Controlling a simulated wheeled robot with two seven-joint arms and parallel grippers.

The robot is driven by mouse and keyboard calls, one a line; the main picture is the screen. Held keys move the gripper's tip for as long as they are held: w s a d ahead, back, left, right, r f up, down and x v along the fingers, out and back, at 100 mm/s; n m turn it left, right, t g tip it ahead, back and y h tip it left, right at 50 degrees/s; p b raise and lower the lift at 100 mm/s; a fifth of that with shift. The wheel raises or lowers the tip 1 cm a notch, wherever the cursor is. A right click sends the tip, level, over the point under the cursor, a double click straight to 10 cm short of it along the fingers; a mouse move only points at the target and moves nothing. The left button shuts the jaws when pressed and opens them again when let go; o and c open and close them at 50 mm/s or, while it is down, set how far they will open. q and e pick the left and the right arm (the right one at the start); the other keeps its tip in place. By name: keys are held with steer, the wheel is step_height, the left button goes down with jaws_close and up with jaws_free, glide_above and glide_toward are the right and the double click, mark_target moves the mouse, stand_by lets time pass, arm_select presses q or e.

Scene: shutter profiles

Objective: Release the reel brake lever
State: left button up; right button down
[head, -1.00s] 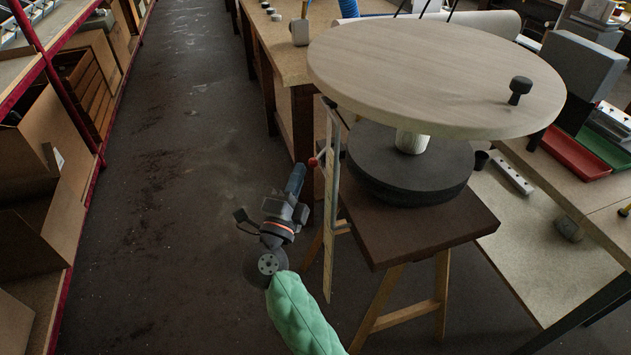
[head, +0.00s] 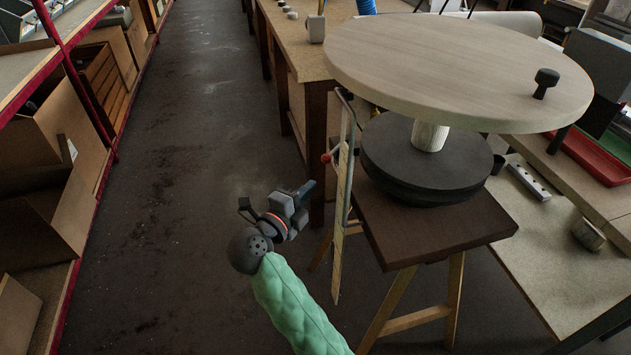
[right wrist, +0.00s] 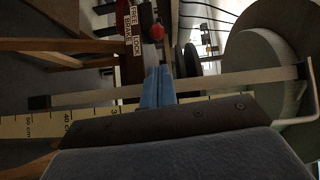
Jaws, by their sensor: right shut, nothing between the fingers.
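The reel brake lever shows as a red knob (head: 326,158) beside the turntable stand in the head view. In the right wrist view the red knob (right wrist: 157,32) is beyond the fingertips, beside a label plate (right wrist: 133,32) reading FREE, BRAKE and LOCK. My right gripper (head: 309,187) is shut and empty, below and slightly left of the knob, apart from it in the picture. Its blue fingers (right wrist: 157,86) are together in the right wrist view. Which mark the lever stands at is unclear. My left gripper is not in view.
A large round wooden disc (head: 455,70) stands over a black round base (head: 425,165) on a brown stand (head: 440,235). An upright measuring strip (head: 341,220) hangs at its left side. Workbenches stand behind and right, shelving (head: 75,85) at left. The aisle floor (head: 185,180) is clear.

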glide_toward(336, 149)
steer(key=d, duration=0.1)
steer(key=w+d, duration=0.1)
steer(key=d, duration=0.1)
steer(key=shift+d+f, duration=0.1)
steer(key=shift+f, duration=0.1)
stand_by(0.3)
